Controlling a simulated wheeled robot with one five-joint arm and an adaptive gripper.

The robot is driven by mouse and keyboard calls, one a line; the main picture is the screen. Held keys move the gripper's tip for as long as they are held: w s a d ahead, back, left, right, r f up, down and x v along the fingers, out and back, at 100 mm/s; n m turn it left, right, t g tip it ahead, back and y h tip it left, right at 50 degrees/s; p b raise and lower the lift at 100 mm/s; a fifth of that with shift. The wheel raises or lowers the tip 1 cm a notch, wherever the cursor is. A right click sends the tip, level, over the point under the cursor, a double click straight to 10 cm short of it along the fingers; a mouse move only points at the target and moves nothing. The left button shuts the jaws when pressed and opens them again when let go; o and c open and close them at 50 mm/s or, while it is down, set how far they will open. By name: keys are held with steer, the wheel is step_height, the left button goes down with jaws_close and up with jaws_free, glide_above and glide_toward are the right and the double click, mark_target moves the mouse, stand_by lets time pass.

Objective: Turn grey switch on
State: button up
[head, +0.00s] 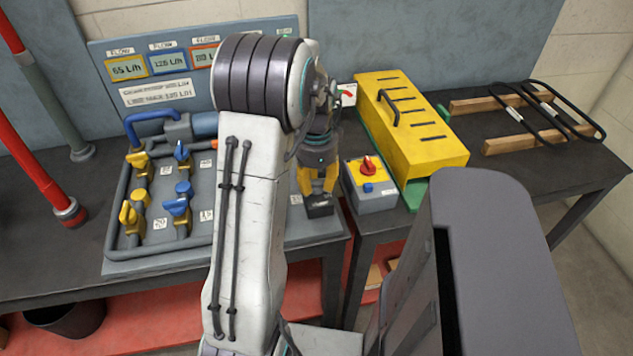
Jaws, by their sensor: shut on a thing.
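A grey box (376,201) with a yellow top plate stands on the right bench, carrying a red rotary knob (368,166) and a small blue button (367,188). It is the only grey switch box I can make out. The red knob's exact setting is too small to read. My gripper (318,194), with yellow fingers, points down just left of this box and apart from the knob. It is shut on a small dark block (320,209) at its fingertips, partly hidden by the fingers. My arm covers the middle of the view.
A pipe panel with blue and yellow valves (177,207) lies on the left bench. A flow display board (160,62) stands behind it. A yellow slotted case (412,125) is right of the switch box. Black racks on wooden bars (515,115) lie far right.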

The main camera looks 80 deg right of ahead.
mark_target(316, 180)
steer(key=shift+f, duration=0.1)
steer(key=o, duration=1.2)
steer(key=shift+d, duration=0.1)
step_height(316, 180, up, 12)
stand_by(0.8)
